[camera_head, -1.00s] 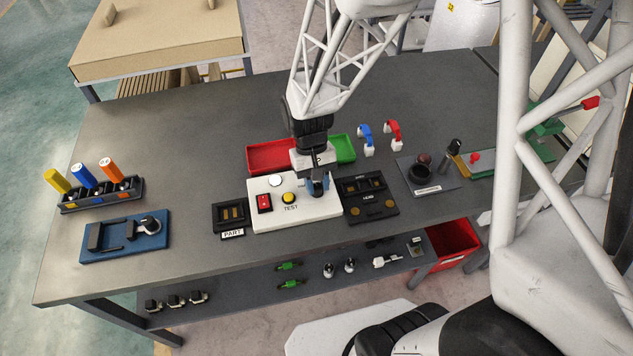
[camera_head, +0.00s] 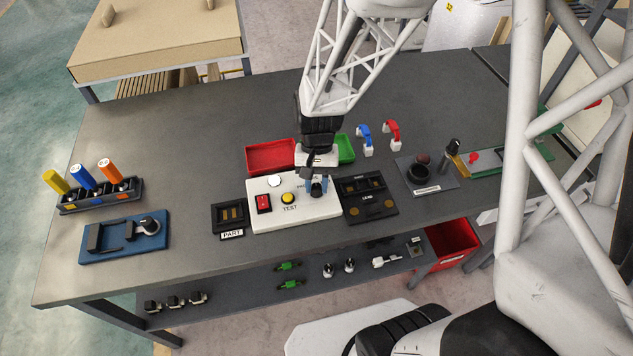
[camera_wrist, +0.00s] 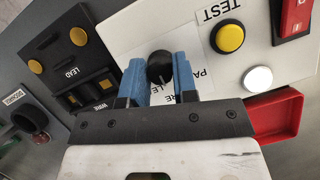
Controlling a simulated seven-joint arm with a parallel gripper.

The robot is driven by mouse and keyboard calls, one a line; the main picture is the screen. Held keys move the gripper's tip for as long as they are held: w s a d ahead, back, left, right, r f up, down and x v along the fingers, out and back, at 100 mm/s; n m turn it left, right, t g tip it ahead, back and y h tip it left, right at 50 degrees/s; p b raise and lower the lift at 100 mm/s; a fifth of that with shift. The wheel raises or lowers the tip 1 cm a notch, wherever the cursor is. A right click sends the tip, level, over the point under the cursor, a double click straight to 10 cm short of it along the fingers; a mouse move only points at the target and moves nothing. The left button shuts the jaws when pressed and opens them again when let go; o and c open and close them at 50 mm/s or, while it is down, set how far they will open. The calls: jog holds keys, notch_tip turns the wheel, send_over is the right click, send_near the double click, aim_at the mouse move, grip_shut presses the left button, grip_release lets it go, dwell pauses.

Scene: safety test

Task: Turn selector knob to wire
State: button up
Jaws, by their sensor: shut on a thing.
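The selector knob (camera_wrist: 160,66) is a small black round knob on the white test box (camera_head: 262,222). My gripper (camera_head: 316,188) is over the right part of the box, pointing down. Its blue fingers are shut on the knob, one on each side, as the wrist view shows. A light pointer mark shows faintly on the knob. A label beside the knob (camera_wrist: 190,82) is partly covered by a finger; only pieces of its words, such as "PA", "RE" and "LE", can be read. I cannot tell which word the knob points to.
The box also has a yellow TEST button (camera_head: 288,198), a red rocker switch (camera_head: 264,203) and a white round lamp (camera_head: 275,181). A black LEAD/WIRE tray (camera_head: 378,207) stands close right, a PART tray (camera_head: 230,214) left. Red (camera_head: 270,155) and green (camera_head: 346,148) bins stand behind.

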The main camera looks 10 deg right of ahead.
jog(key=o, duration=0.9)
jog(key=shift+r, duration=0.1)
jog(key=shift+v, duration=3.8)
jog(key=shift+w, duration=0.1)
jog(key=s+d+r+n+t, duration=0.1)
jog(key=s+r+t, duration=0.1)
jog(key=s+r, duration=0.3)
jog(key=s+d+r+n+t+h, duration=0.1)
jog(key=s+d+r+t, duration=0.1)
jog(key=s+r, duration=0.2)
jog(key=s+d+r+t, duration=0.2)
jog(key=s+r, duration=0.3)
jog(key=r, duration=0.4)
jog(key=shift+s+d+r+n+t, duration=0.2)
jog(key=shift+s+r+n+t, duration=0.1)
jog(key=shift+s+n+t, duration=0.1)
